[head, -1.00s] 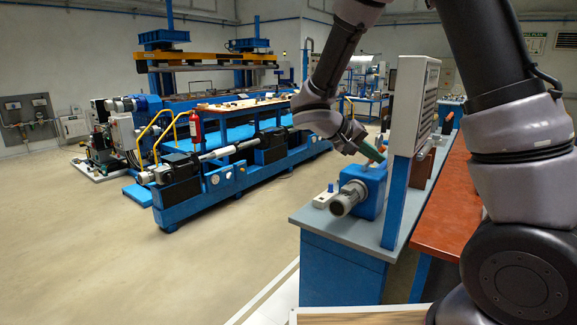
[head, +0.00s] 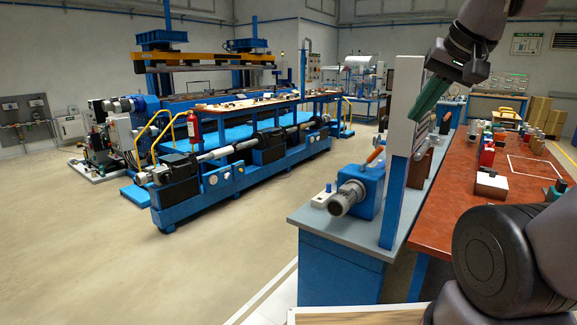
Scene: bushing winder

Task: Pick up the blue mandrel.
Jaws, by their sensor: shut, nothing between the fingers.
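I cannot pick out the blue mandrel for certain. A small blue upright piece (head: 329,187) stands on a white block (head: 322,200) at the near left corner of the grey bench; it is too small to tell what it is. My gripper (head: 422,116), with green fingers, is raised at the upper right, beside the top of the tall pale panel, pointing down and left. It is shut and empty, well apart from the bench and the red-brown table.
A blue machine with a grey motor (head: 347,198) sits on the grey bench (head: 338,234). A tall pale panel (head: 403,110) rises from the bench. The red-brown table (head: 440,222) carries several small blocks, a white box (head: 491,186) and a white outlined area. The floor at left is open.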

